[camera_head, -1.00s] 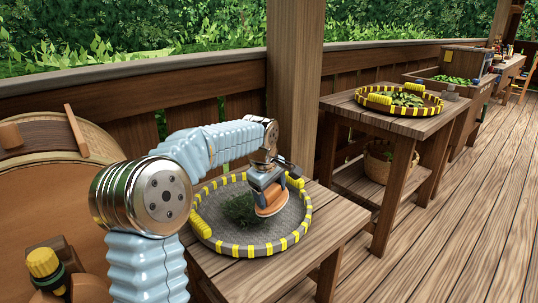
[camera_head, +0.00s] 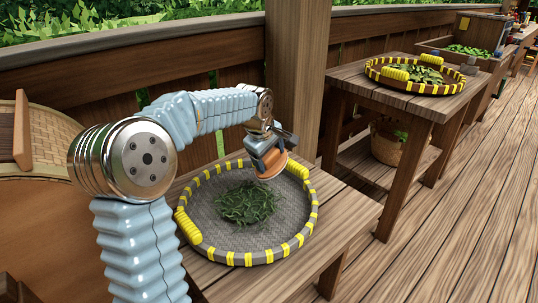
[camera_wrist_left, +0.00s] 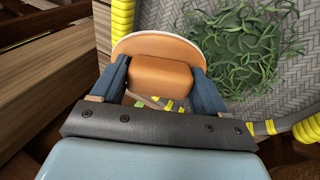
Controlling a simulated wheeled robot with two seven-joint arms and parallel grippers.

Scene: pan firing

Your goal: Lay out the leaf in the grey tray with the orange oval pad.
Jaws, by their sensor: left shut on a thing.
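The grey tray (camera_head: 205,233), round with a woven floor and a yellow-bound rim, sits on a wooden table. A loose heap of thin green leaf (camera_head: 247,203) lies near the middle of its floor and also shows in the left wrist view (camera_wrist_left: 243,50). My left gripper (camera_head: 272,150) is shut on the orange oval pad (camera_head: 271,168). In the left wrist view its fingers grip the sides of the pad's block-shaped grip (camera_wrist_left: 160,77). The pad appears held near the tray's far right part, beside the leaf; its exact height is unclear. My right gripper is not in view.
A second table (camera_head: 350,78) at the back right bears a yellow-and-brown tray (camera_head: 455,88) with leaves. A basket (camera_head: 388,146) stands on its lower shelf. A wooden post (camera_head: 296,80) and railing stand behind the grey tray. The floor on the right is clear.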

